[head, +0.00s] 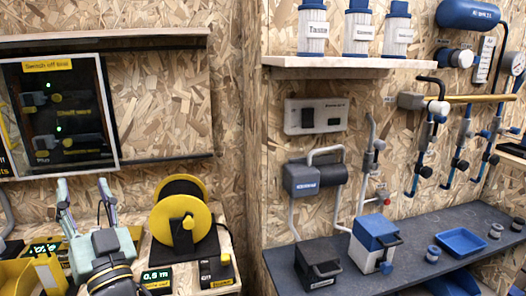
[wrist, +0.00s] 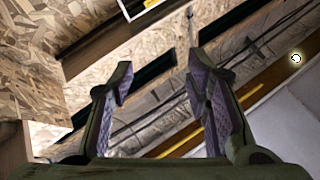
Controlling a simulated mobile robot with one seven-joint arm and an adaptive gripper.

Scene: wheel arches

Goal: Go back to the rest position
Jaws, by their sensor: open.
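My gripper (head: 86,203) is at the lower left of the head view, in front of the chipboard wall and left of the yellow reel. Its two fingers point up and stand wide apart. In the wrist view my gripper (wrist: 160,95) shows both fingers with purple ridged pads and nothing between them. It touches nothing that I can see. Beyond the fingers the wrist view shows chipboard, dark rails and an orange-brown beam.
A yellow and black reel (head: 181,220) stands right of my gripper. A framed panel (head: 60,115) hangs above it. At right, a dark bench (head: 405,243) holds a blue and white box (head: 375,245), a black box (head: 318,268) and a blue tray (head: 461,241). Hoses and canisters hang above.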

